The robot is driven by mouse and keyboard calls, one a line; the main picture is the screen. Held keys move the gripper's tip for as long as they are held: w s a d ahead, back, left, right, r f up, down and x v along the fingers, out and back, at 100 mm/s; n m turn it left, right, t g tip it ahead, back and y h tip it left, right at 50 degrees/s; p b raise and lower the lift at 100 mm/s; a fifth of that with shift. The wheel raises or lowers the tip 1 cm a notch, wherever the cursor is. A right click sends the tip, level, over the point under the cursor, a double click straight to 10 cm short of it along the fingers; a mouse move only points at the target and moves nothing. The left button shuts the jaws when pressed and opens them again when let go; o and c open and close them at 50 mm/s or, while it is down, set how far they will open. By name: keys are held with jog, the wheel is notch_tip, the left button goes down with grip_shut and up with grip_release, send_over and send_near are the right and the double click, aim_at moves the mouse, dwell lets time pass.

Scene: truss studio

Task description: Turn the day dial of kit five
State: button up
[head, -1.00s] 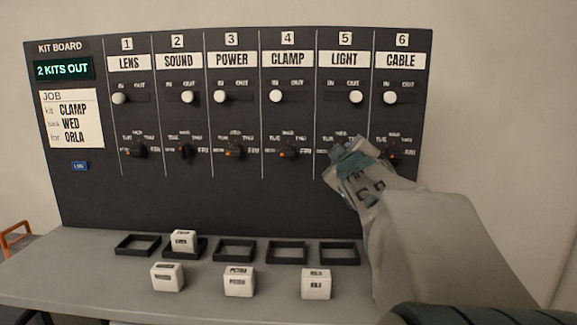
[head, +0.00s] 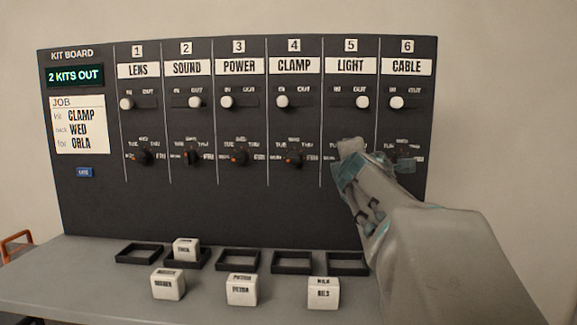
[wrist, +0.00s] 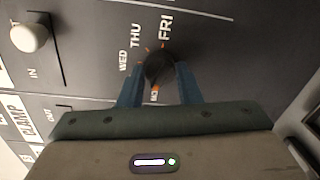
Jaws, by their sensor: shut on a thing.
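The kit five column, labelled LIGHT (head: 351,66), is near the right of the dark board. Its white slider knob (head: 362,102) stands at the OUT end and also shows in the wrist view (wrist: 28,38). My gripper (head: 350,152) covers the kit five day dial in the head view. In the wrist view, the dark dial (wrist: 160,66) sits between the two blue fingers of my gripper (wrist: 160,82), which are shut on it. The dial's orange mark is on the side by the partly hidden MON label. WED, THU and FRI are readable around it.
The job card (head: 80,125) reads CLAMP, WED, ORLA. The kit six dial (head: 405,155) is close beside my gripper. Several black trays and white blocks, including one front right (head: 323,292), are on the grey shelf (head: 90,275) below.

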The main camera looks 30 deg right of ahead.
jog(key=shift+n+b, duration=0.45)
jog(key=shift+n, duration=1.35)
jog(key=o, duration=1)
